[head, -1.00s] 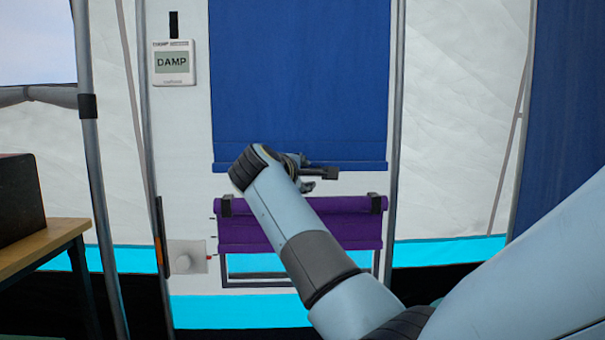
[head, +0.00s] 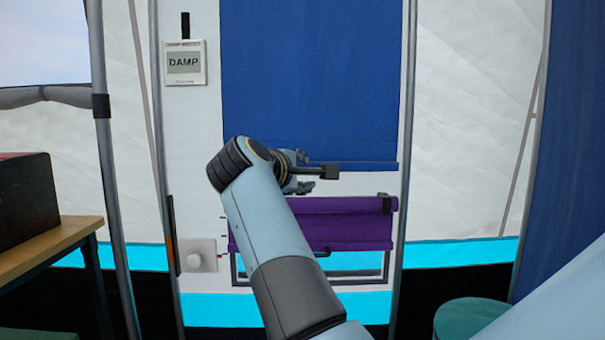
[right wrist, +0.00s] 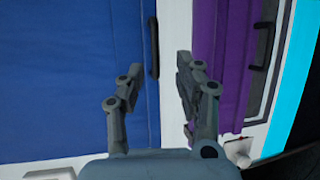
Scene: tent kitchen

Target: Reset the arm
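My right arm reaches up from the lower right in the head view. My right gripper (head: 320,178) is open and empty, level with the bottom edge of the blue panel (head: 310,80) and just above the purple roll (head: 345,205). In the right wrist view, my right gripper (right wrist: 158,78) shows two separated fingers with nothing between them. There the blue panel (right wrist: 75,70) is at left and the purple cloth (right wrist: 230,60) at right. I cannot tell how far the fingers are from the wall. My left gripper is not in view.
A display reading DAMP (head: 185,62) hangs at upper left, with a round knob (head: 194,261) low on the wall. A wooden table (head: 45,250) with a dark box (head: 22,200) stands at left, beside a grey pole (head: 110,180). A green round stool (head: 470,318) is at lower right.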

